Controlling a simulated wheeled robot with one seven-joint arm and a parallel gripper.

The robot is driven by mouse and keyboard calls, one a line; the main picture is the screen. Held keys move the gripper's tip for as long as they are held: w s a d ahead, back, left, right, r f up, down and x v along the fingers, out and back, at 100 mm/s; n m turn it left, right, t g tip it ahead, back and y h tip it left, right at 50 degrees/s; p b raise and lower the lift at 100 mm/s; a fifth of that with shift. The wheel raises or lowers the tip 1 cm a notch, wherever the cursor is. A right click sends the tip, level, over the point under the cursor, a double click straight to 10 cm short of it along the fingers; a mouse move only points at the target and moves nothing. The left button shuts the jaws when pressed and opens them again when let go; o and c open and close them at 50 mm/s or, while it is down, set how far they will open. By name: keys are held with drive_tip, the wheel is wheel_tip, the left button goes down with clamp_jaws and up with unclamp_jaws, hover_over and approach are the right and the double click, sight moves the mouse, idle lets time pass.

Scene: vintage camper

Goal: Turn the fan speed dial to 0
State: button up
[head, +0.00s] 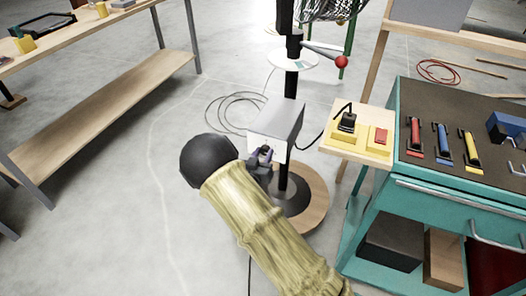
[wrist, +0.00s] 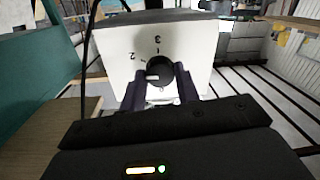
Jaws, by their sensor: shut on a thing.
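The fan speed dial (wrist: 160,70) is a dark round knob on the pale face of a control box (wrist: 115,50). A white mark on the knob lies on its left side in the wrist view. The figures 3 above it and 2 at upper left are readable; a 0 is not visible. My gripper (wrist: 163,88) has a finger on each side of the dial and is shut on it. In the head view the grey-white control box (head: 281,117) is on the fan's dark pole (head: 291,82), and my gripper (head: 262,158) is at its front face, hiding the dial.
A teal tool cart (head: 375,215) with red, blue and yellow tools stands at right. A small wooden shelf (head: 345,151) with a yellow switch box is close to the pole. A workbench (head: 110,95) is at left. Cables lie on the floor behind the box.

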drive_tip(key=n+p, duration=0.2)
drive_tip(key=n, duration=0.2)
drive_tip(key=shift+a+r+n+p, duration=0.1)
drive_tip(key=shift+n+p, duration=0.2)
drive_tip(key=n+p, duration=0.2)
drive_tip(key=n, duration=0.2)
drive_tip(key=shift+g, duration=0.3)
drive_tip(key=n+p, duration=0.1)
drive_tip(key=n, duration=0.3)
drive_tip(key=shift+a+n+h+p, duration=0.1)
drive_tip(key=shift+n+h+p, duration=0.2)
drive_tip(key=shift+f+n+h+p, duration=0.2)
drive_tip(key=shift+n+h+p, duration=0.15)
drive_tip(key=shift+n, duration=1.85)
drive_tip(key=o, duration=1)
drive_tip(key=shift+c, duration=0.2)
drive_tip(key=shift+s, duration=0.1)
